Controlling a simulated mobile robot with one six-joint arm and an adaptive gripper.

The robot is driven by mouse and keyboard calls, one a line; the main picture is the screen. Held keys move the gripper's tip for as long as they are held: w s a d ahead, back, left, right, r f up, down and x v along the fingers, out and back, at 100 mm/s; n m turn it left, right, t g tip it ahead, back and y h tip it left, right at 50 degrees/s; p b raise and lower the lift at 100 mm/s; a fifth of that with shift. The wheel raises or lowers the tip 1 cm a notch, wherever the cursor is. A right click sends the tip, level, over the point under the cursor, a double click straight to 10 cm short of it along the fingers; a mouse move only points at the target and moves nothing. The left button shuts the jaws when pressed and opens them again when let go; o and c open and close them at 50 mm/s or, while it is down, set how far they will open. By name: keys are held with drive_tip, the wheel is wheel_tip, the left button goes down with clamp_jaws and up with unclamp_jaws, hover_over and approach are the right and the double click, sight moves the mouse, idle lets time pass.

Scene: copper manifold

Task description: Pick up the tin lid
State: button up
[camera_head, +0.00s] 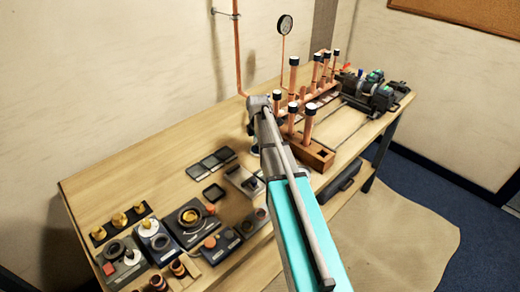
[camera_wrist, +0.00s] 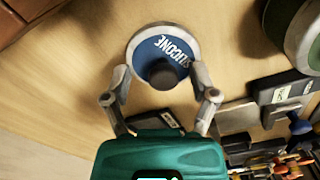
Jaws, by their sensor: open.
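The tin lid (camera_wrist: 150,50) shows in the wrist view as a round blue disc with a pale grey rim, white "SILICONE" lettering and a dark knob (camera_wrist: 163,75). It is above the image centre on the wooden bench top. My gripper (camera_wrist: 161,75) is open, with one finger on each side of the knob, near the lower left and right edges of the disc. I cannot tell whether the fingers touch it. In the head view my arm hides the lid and most of the gripper.
The wooden bench (camera_head: 130,170) carries copper pipes with black caps in a wooden block (camera_head: 312,153), right of my arm. Dark fixtures (camera_head: 190,222) crowd the front left. A green-rimmed round thing (camera_wrist: 303,35) and dark blocks (camera_wrist: 285,92) lie right of the lid in the wrist view.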

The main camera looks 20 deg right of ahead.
idle(0.3)
drive_tip(key=c, duration=1)
drive_tip(key=shift+c, duration=0.2)
drive_tip(key=shift+r, duration=0.15)
wheel_tip(320, 180, up, 10)
drive_tip(key=p, duration=1)
drive_tip(key=shift+f, duration=0.25)
drive_tip(key=shift+s, duration=0.15)
